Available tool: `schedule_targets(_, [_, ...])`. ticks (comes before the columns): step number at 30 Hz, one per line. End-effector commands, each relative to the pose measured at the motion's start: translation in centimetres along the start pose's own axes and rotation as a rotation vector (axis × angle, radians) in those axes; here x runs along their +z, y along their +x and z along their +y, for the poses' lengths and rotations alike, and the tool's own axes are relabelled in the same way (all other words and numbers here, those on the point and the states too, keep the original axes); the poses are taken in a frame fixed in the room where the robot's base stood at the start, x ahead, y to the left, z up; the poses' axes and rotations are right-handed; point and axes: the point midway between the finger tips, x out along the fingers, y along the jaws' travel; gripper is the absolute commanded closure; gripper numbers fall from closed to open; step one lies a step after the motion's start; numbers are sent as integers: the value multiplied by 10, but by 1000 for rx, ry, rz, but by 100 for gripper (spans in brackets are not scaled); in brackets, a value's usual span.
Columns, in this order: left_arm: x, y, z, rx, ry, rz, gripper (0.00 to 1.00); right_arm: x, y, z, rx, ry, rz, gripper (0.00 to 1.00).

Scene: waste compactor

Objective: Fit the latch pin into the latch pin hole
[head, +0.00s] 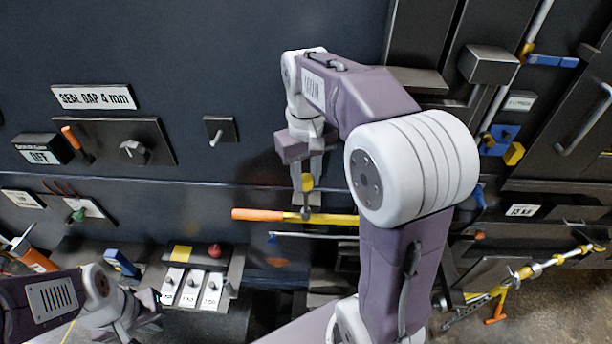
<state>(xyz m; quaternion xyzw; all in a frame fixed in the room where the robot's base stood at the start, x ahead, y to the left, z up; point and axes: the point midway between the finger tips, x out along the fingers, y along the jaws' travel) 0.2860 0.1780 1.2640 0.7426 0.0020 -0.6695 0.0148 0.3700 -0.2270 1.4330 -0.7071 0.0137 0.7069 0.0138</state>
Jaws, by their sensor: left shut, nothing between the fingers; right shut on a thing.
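My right gripper (306,172) points down at the middle of the dark machine front. It is shut on a small pin with a yellow head (307,183), which I take to be the latch pin. The pin's dark lower end shows below the fingers and overlaps a yellow bar with an orange end (262,215). I cannot tell whether it touches the bar. I cannot make out the latch pin hole. My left gripper (150,312) is low at the left, shut and empty, near a row of white labelled switches.
A switch box (213,258) with a red button stands at the lower left. A panel with an orange lever and a knob (133,152) is above it. A thin grey rod (310,236) runs below the yellow bar. Pipes and blue and yellow fittings (500,138) crowd the right.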

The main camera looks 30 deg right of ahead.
Motion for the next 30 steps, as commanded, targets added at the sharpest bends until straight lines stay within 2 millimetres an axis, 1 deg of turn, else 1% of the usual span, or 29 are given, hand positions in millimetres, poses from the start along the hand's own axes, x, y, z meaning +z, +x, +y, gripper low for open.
schedule_targets(30, [2, 16, 0, 0, 0, 0, 100, 0, 21, 0, 0, 0, -1, 100])
